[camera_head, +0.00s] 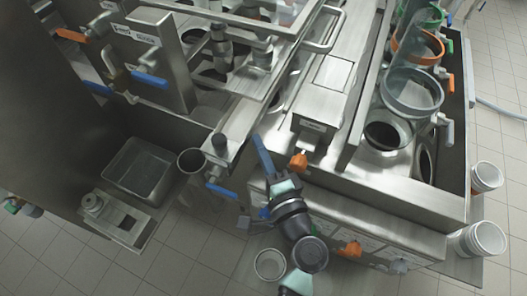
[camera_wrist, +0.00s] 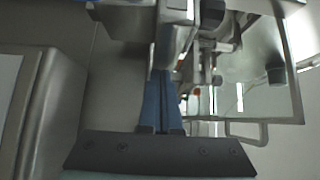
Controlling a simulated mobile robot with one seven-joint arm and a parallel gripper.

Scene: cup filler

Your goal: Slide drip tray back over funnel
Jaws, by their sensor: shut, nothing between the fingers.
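My gripper (camera_head: 258,140) has long blue fingers, shut and empty, beside the narrow steel bar on the front of the filler. In the wrist view the fingers (camera_wrist: 164,100) lie close together next to steel parts; I cannot tell whether they touch them. A thin steel plate with a bent handle (camera_head: 330,32), possibly the drip tray, lies at the top of the head view. This plate and a handle (camera_wrist: 246,131) also show at the right of the wrist view. A round steel cup (camera_head: 191,160), possibly the funnel, sits left of the bar; I cannot tell which part is the funnel.
A square steel basin (camera_head: 139,168) lies at the left. Blue-handled (camera_head: 220,190) and orange-knobbed (camera_head: 299,160) valves stick out near my gripper. Clear cylinders (camera_head: 411,92) stand at the right. White cup stacks (camera_head: 482,239) stand at the lower right. Tiled floor is open at lower left.

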